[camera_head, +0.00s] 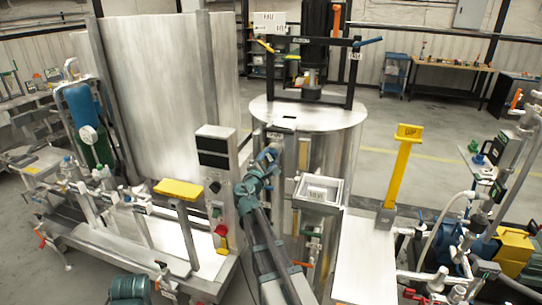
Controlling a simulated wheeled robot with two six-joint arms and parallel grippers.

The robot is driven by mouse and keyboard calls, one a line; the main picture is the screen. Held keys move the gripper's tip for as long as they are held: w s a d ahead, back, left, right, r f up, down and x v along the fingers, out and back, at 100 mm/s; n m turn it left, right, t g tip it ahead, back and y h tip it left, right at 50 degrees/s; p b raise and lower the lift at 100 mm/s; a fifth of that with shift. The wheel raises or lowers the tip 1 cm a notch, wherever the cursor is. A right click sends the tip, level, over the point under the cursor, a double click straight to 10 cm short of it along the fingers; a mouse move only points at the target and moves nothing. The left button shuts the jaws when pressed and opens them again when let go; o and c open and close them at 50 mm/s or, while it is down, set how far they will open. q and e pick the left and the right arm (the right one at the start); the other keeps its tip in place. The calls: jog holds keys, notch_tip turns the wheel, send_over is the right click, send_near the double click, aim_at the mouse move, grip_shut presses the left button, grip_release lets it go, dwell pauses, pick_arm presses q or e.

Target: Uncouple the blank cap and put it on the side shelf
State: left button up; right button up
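My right arm reaches up from the bottom middle, and its gripper (271,154) is at the front of the large metal tank (345,118), beside the grey control post. The gripper is small and seen from behind, so its fingers and anything between them cannot be made out. I cannot pick out the blank cap; it may be hidden by my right gripper or wrist. A small labelled tray (299,196) is fixed to the tank's front, right of the gripper; it may be the side shelf, but its label is unclear. My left gripper is not in view.
A grey control post (214,180) with a red button stands close left of my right arm. A yellow post (400,170) rises at right by a pale bench top (364,262). Pipes and valves (470,245) crowd the far right. Bottles (72,172) stand at left.

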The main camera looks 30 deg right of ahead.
grip_shut()
jog(key=n, duration=0.6)
jog(key=n, duration=0.6)
dwell(0.3)
